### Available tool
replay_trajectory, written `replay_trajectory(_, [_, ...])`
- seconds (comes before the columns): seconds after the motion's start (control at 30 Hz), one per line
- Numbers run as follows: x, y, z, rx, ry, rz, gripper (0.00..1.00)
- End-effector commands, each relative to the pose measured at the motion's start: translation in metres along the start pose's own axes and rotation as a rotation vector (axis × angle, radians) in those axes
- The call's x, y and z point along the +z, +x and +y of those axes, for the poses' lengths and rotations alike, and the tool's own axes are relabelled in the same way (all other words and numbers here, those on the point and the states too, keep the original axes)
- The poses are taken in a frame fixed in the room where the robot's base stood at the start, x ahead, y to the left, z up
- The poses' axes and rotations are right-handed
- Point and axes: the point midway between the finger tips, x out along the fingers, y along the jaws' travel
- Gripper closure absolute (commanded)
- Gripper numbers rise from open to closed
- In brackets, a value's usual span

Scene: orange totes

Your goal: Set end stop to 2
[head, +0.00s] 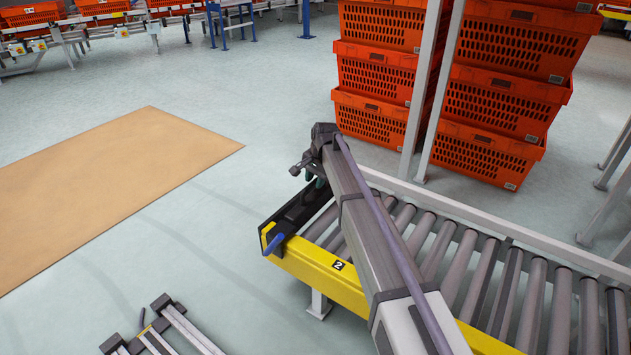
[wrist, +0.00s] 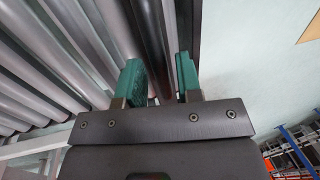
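The roller conveyor marked 2 has a yellow side rail (head: 318,268) with a "2" label (head: 338,265). At its left end is a black end bar (head: 286,217), which looks like the end stop, with a blue handle (head: 273,243) at its near corner. I cannot tell its setting. My gripper (head: 316,186) is over the far part of this end, beyond the blue handle. In the wrist view, its two green fingers (wrist: 159,70) stand apart with rollers and a dark strip behind the gap. Nothing shows held. The blue handle is not visible in the wrist view.
Orange totes (head: 375,75) are stacked behind the conveyor, with grey posts (head: 424,90) in front. A tan floor panel (head: 110,190) lies to the left, and the floor around it is clear. A metal frame part (head: 165,330) shows at the bottom left.

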Motion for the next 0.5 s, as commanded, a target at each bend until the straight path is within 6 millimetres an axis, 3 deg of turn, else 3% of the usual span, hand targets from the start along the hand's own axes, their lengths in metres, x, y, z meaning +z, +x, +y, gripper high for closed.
replay_trajectory(0.33, [-0.0001, 0.0000, 0.0001, 0.000, 0.000, 0.000, 1.00])
replay_trajectory(0.5, [-0.0001, 0.0001, 0.0001, 0.000, 0.000, 0.000, 1.00])
